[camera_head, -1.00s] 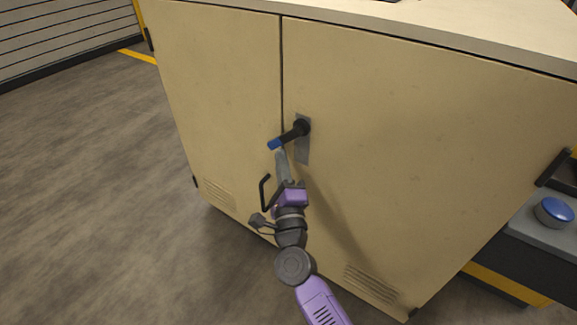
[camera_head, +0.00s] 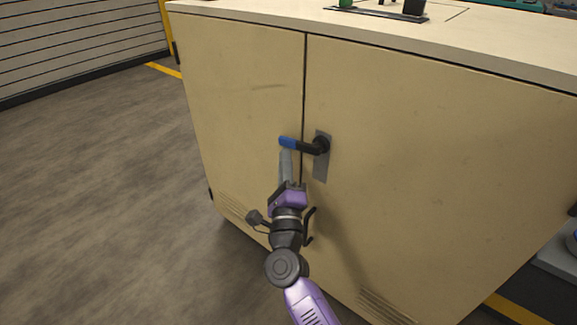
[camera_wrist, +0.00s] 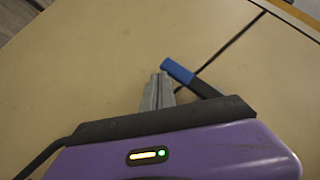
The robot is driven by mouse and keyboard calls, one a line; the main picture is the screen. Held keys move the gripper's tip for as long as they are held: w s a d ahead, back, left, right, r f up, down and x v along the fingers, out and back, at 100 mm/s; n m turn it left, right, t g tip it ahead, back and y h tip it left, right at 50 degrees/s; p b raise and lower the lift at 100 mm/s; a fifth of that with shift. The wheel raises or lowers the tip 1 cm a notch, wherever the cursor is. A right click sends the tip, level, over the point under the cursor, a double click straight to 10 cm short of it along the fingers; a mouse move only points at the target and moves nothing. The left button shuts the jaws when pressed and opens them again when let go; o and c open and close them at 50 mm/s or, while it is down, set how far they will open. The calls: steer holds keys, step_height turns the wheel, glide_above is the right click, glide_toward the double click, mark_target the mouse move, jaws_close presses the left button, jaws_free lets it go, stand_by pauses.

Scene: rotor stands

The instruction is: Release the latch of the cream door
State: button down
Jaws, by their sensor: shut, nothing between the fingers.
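The cream door (camera_head: 430,150) is the right-hand door of a cabinet and looks shut against the seam. Its latch is a black lever (camera_head: 308,147) with a blue end grip (camera_head: 287,142), mounted on a grey plate (camera_head: 321,170). The lever points left, across the seam, nearly level with its blue end slightly raised. My gripper (camera_head: 285,153) is shut and empty, its fingertips just below the blue end. In the wrist view, the fingers (camera_wrist: 158,80) are beside the blue grip (camera_wrist: 178,71); whether they touch it I cannot tell.
The left cream door (camera_head: 240,90) is flush with the right one. The cabinet top (camera_head: 470,35) holds small items at the back. A grey unit (camera_head: 560,262) stands at the right. The floor (camera_head: 100,200) to the left is clear.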

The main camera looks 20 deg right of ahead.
steer(key=shift+w+a+r+p, duration=0.15)
steer(key=shift+w+r+p, duration=0.15)
steer(key=shift+r, duration=0.2)
stand_by(0.4)
steer(key=s+a+f+b, duration=0.1)
steer(key=s+a+f, duration=0.1)
steer(key=f, duration=0.3)
steer(key=s+a+f+b, duration=0.2)
steer(key=a+f, duration=0.1)
steer(key=f, duration=0.3)
steer(key=shift+s+a, duration=0.25)
steer(key=shift+a, duration=0.05)
